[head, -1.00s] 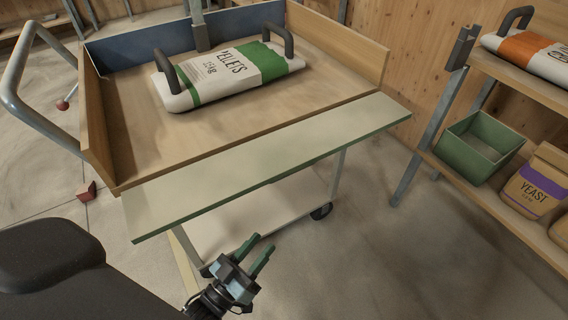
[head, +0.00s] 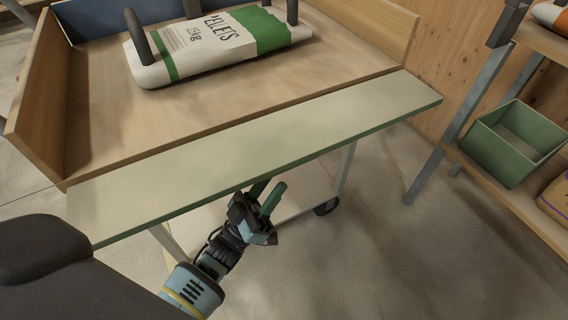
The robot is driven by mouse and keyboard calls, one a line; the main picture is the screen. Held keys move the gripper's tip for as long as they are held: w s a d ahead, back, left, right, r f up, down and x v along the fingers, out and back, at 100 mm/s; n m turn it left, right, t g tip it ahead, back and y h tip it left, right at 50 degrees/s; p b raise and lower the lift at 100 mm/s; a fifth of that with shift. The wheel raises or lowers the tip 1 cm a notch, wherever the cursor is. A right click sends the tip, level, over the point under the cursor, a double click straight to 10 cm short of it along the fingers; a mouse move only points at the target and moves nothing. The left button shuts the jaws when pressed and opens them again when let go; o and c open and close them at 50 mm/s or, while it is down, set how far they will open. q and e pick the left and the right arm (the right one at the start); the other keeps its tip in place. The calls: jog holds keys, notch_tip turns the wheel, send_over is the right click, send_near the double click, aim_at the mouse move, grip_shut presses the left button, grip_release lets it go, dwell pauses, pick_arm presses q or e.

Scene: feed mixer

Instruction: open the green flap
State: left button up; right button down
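The green flap (head: 250,155) is a long pale green board along the front edge of the wooden cart bed (head: 230,105). It sticks outward from that edge, roughly level; any slight slope is hard to tell. Its front edge is darker green. My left gripper (head: 266,190) is just below and in front of the flap's front edge, near its middle. Its two green fingers stand apart with nothing seen between them. One fingertip is close to the edge or partly behind it; I cannot tell whether it touches. My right gripper is not in view.
A lower cart shelf (head: 295,185) and a caster (head: 326,207) show below the flap. At right, a shelf holds a green bin (head: 513,142). The floor at front right is clear.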

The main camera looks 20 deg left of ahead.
aim_at(284, 167)
pick_arm(q)
jog(key=shift+x, duration=2.55)
grip_shut()
